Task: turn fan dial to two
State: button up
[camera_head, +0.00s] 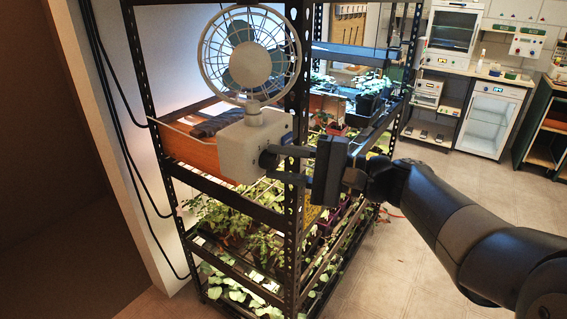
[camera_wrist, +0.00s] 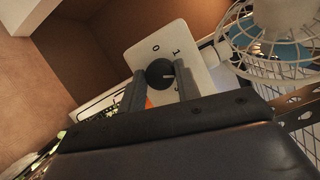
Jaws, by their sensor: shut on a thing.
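The white fan (camera_head: 247,55) has a round wire cage and stands on a pale box-shaped base (camera_head: 238,150) on the rack. The dark round dial (camera_wrist: 158,72) is on the base's pale face (camera_wrist: 190,52) in the wrist view. The figures 0 and 1 are readable above it; a further mark at the lower right is partly hidden. The dial's white pointer line points right in that view, below the 1. My gripper (camera_head: 271,162) reaches the base from the right, its two fingers shut on the dial, one on each side in the wrist view (camera_wrist: 160,84).
The black metal rack (camera_head: 295,225) has a post close beside my fingers. An orange-sided tray (camera_head: 188,150) is behind the base. Seedlings (camera_head: 235,220) fill the lower shelves. Open floor (camera_head: 440,220) lies to the right.

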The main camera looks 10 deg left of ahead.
dwell(0.4)
jog(key=o, duration=1)
jog(key=shift+c, duration=0.2)
jog(key=shift+d, duration=0.1)
jog(key=d+b, duration=0.1)
jog(key=d, duration=0.9)
jog(key=shift+s+d+f+b, duration=0.2)
jog(key=shift+s+d+b, duration=0.15)
jog(key=shift+s, duration=0.05)
jog(key=shift+a, duration=0.1)
jog(key=a, duration=0.3)
jog(key=a+p, duration=0.1)
jog(key=a, duration=0.6)
jog(key=shift+w+a+r+p, duration=0.2)
jog(key=shift+w+a+p, duration=0.15)
jog(key=shift+w, duration=0.05)
